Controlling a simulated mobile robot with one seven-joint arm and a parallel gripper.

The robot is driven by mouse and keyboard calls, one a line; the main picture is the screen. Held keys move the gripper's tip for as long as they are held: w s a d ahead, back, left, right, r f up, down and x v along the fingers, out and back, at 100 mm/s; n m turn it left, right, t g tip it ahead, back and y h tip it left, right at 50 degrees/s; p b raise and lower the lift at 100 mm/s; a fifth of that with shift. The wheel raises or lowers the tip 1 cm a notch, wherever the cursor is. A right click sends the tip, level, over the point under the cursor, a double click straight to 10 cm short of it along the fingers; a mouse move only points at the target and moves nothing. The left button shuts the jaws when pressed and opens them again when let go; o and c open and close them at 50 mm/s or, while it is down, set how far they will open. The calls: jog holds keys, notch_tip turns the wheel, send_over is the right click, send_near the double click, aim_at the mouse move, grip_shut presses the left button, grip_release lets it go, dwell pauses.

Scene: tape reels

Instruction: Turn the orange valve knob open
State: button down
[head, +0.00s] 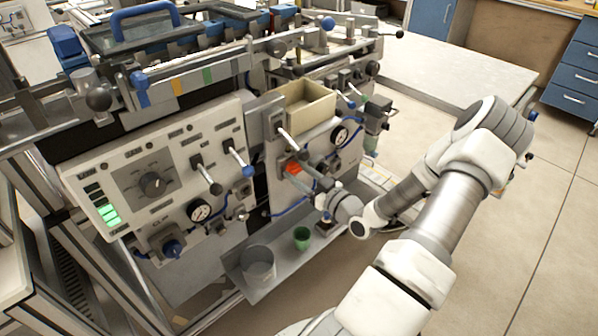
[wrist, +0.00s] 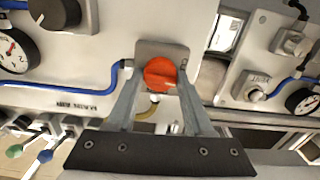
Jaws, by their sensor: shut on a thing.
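The orange valve knob (wrist: 160,73) sits on a grey plate on the machine's panel, in the upper middle of the wrist view. In the head view the orange knob (head: 293,168) shows as a small orange-red patch on the right-hand panel, partly hidden by my gripper. My gripper (wrist: 160,82) reaches up to the knob, with one finger on each side of it. The fingers are shut on the knob. In the head view my gripper (head: 302,174) comes in from the right, against the panel. The exact angle of the knob is hard to tell.
A pressure gauge (head: 339,134) and blue tubing (wrist: 112,80) are close to the knob. Several lever handles stick out of the panels. A beige open box (head: 305,107) sits above. A grey tray (head: 238,274) below holds a green cup (head: 301,238) and a clear beaker (head: 258,264).

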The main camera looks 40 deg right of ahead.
jog(key=m+p, duration=0.2)
jog(key=m, duration=0.2)
jog(key=m+p, duration=0.1)
jog(key=m, duration=0.3)
jog(key=m+p, duration=0.2)
jog(key=m, duration=0.2)
jog(key=shift+m+p, duration=0.4)
jog(key=shift+m, duration=1.7)
jog(key=shift+f, duration=0.1)
jog(key=shift+c, duration=1.5)
grip_release()
